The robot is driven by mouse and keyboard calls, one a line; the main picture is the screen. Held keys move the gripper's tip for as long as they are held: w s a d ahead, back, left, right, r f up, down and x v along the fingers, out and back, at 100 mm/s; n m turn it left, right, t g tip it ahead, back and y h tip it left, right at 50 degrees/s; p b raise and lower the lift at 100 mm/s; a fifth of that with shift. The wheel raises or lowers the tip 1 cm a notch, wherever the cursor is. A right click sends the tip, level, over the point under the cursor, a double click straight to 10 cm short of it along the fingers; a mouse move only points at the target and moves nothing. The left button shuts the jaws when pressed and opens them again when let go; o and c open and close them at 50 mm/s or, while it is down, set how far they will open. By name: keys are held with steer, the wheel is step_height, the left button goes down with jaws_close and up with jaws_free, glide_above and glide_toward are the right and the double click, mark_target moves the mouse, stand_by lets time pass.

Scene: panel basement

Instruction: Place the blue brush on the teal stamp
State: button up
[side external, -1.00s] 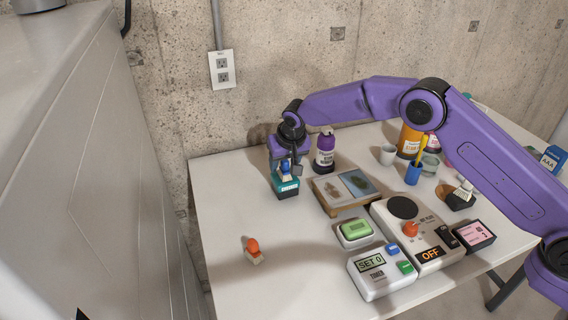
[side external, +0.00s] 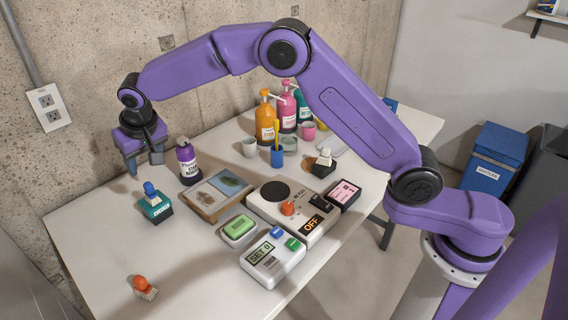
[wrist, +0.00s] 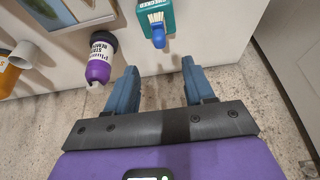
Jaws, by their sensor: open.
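The blue brush (side external: 150,189) rests on the teal stamp (side external: 155,208) at the table's left side. In the wrist view the brush (wrist: 157,29), with pale bristles and a blue handle, lies over the stamp (wrist: 172,9), its handle end reaching past the stamp's edge. My gripper (side external: 145,166) is above the table, higher than the brush and apart from it. In the wrist view my gripper (wrist: 156,78) has its two fingers wide apart with nothing between them. The stamp's far part is cut off by the wrist view's top edge.
A purple bottle (side external: 188,165) stands close to my gripper on the right. An orange-knobbed stamp (side external: 144,288) is at the front left. The left front table is mostly clear.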

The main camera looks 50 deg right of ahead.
steer(key=shift+s, duration=0.1)
steer(key=s+d+n+g, duration=0.1)
steer(key=s+d+n, duration=0.3)
steer(key=s+d, duration=0.4)
steer(key=s+d+r+n+g, duration=0.1)
steer(key=s+d+n, duration=0.3)
steer(key=s, duration=1.7)
steer(key=s+d+r+n+g, duration=0.1)
steer(key=s+d+n, duration=0.3)
steer(key=s+d, duration=0.8)
steer(key=s+g, duration=0.1)
steer(key=s, duration=0.2)
steer(key=shift+d+n, duration=0.3)
steer(key=shift+d, duration=0.1)
steer(key=shift+r, duration=0.1)
